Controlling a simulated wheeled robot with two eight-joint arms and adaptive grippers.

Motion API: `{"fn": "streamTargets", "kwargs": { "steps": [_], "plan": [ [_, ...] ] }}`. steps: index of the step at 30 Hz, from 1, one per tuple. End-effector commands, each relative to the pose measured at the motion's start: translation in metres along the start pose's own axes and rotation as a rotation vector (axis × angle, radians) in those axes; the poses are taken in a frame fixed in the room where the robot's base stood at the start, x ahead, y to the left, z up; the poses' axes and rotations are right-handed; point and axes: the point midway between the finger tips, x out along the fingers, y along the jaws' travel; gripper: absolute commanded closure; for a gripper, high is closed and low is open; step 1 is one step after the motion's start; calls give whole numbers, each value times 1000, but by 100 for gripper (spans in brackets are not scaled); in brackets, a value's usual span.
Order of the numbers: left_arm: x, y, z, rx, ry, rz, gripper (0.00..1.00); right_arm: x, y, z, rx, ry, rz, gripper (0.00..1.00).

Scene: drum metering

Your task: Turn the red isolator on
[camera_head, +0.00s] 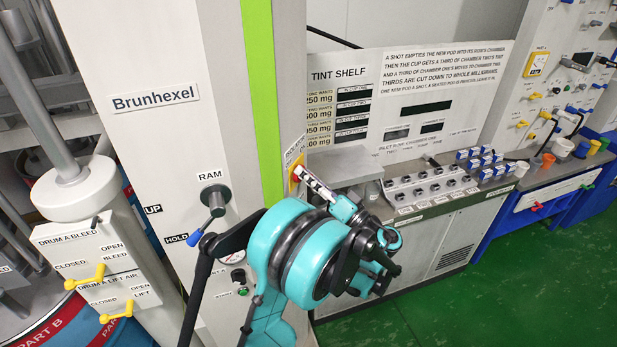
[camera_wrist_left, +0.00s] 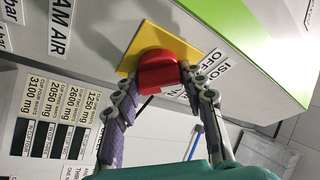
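The red isolator (camera_wrist_left: 159,74) is a red knob on a yellow plate (camera_wrist_left: 150,38) in the left wrist view. In the head view the yellow plate (camera_head: 295,174) sits on the side of the grey column, mostly behind my fingers. A label beside the knob reads "ISO..." and "OFF", partly hidden. My left gripper (camera_head: 304,178) reaches the plate in the head view. In the left wrist view its two fingertips (camera_wrist_left: 160,82) lie on either side of the red knob and appear to touch it. My right gripper is in neither view.
The column front (camera_head: 160,60) carries a RAM lever (camera_head: 214,205) with a blue tip, left of my arm. Yellow handles (camera_head: 85,278) are at lower left. The tint shelf panel (camera_head: 400,90) and a row of small dispensers (camera_head: 430,185) stand to the right. Green floor (camera_head: 500,270) is open at lower right.

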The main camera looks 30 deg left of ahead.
Motion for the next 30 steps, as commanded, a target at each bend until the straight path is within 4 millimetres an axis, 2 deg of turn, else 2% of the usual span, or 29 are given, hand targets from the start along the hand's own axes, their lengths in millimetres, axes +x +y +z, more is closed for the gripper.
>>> {"fn": "streamTargets", "kwargs": {
  "steps": [8, 14, 30],
  "plan": [
    [0, 0, 0, 32, 0, 15, 88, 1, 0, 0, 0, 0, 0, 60],
    [0, 0, 0, 127, 0, 55, 88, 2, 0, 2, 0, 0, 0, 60],
    [0, -2, -1, 582, 0, 244, 88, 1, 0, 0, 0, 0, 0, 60]
  ]
}}
